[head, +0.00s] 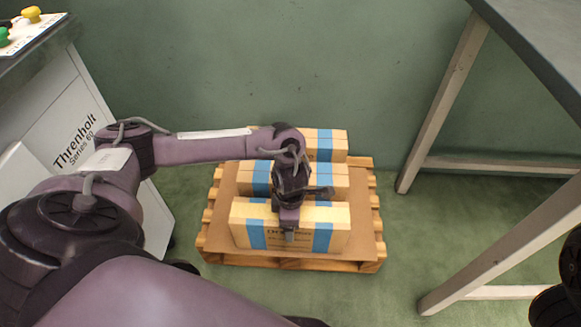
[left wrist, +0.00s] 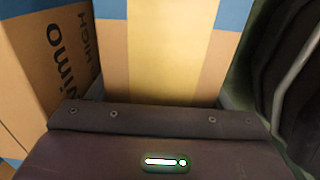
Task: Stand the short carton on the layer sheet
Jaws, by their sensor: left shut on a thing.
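The front carton (head: 336,228), tan with blue bands and a yellow tape strip, is upright over the front of the brown layer sheet (head: 366,208). My left gripper (head: 290,218) reaches down over its top middle and is shut on it, one finger showing on the printed front face. I cannot tell whether its base touches the sheet. In the left wrist view a carton (left wrist: 165,50) with blue bands fills the middle, and a printed carton face (left wrist: 50,70) is at the left. Which carton is the short one is not clear. My right gripper is not in view.
The sheet lies on a wooden pallet (head: 212,240). Two similar cartons stand behind in rows, a middle one (head: 335,182) and a back one (head: 335,146). A white cabinet (head: 85,110) is at the left, a grey-topped table (head: 540,40) with pale legs at the right.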

